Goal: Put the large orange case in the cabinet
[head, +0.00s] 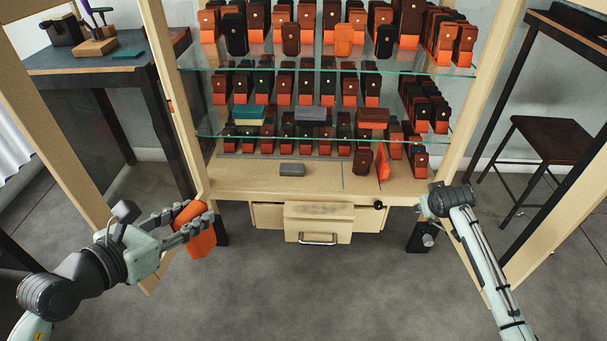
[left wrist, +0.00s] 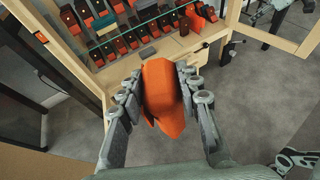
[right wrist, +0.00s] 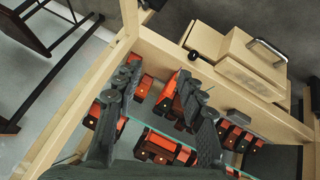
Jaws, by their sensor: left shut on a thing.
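The large orange case (head: 202,243) is held between the fingers of my left gripper (head: 197,219), in front of the cabinet's left side and outside it. In the left wrist view the case (left wrist: 161,88) sits tilted between both fingers, which hide its sides. The cabinet (head: 238,181) is light wood with glass shelves, filled with rows of black, brown and orange cases. My right gripper (head: 432,207) is at the cabinet's front right corner; in the right wrist view its fingers (right wrist: 160,75) are apart with nothing held between them, above the cases.
A drawer (head: 318,222) under the cabinet floor is pulled out. A grey block (head: 292,169) and a leaning orange piece (head: 382,163) stand on the lowest board, which has bare room at left. A dark table (head: 100,68) is left, a stool (head: 545,140) right.

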